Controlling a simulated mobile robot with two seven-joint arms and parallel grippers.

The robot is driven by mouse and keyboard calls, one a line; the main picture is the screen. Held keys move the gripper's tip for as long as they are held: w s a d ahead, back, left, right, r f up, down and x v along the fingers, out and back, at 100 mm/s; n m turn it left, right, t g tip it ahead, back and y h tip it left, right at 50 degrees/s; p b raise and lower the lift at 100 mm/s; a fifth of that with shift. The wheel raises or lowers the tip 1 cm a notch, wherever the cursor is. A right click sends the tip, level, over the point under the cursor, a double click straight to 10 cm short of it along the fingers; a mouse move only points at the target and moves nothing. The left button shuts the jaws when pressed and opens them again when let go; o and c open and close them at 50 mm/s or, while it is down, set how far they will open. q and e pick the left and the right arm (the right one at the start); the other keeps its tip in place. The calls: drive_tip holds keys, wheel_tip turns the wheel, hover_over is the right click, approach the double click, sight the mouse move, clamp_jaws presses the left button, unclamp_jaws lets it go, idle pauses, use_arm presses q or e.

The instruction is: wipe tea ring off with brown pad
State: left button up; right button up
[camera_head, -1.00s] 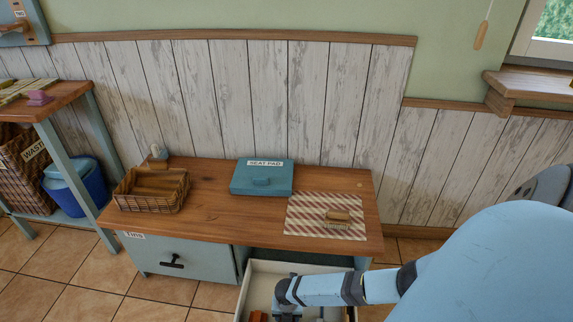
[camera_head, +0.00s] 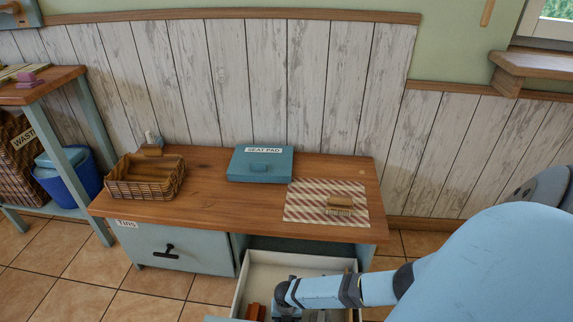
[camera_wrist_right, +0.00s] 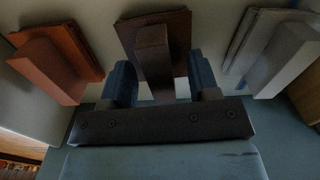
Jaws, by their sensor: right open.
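The brown pad (camera_wrist_right: 150,45) is dark brown with a raised handle, in the middle of three pads in the right wrist view. My right gripper (camera_wrist_right: 160,85) is open, with its two blue fingers on either side of the brown pad's handle. In the head view my right gripper (camera_head: 287,312) is down in the open drawer (camera_head: 262,270) and hides the brown pad. A small pale mark (camera_head: 361,172) is at the desk's back right; I cannot tell whether it is the tea ring. My left gripper is out of view.
An orange-brown pad (camera_wrist_right: 60,60) and a grey pad (camera_wrist_right: 275,50) flank the brown one closely.

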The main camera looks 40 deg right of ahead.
clamp_jaws()
wheel_tip(320, 180, up, 6)
drive_tip(key=p, duration=0.5)
drive_tip(key=shift+r+p, duration=0.1)
drive_tip(key=shift+p, duration=0.2)
idle(0.4)
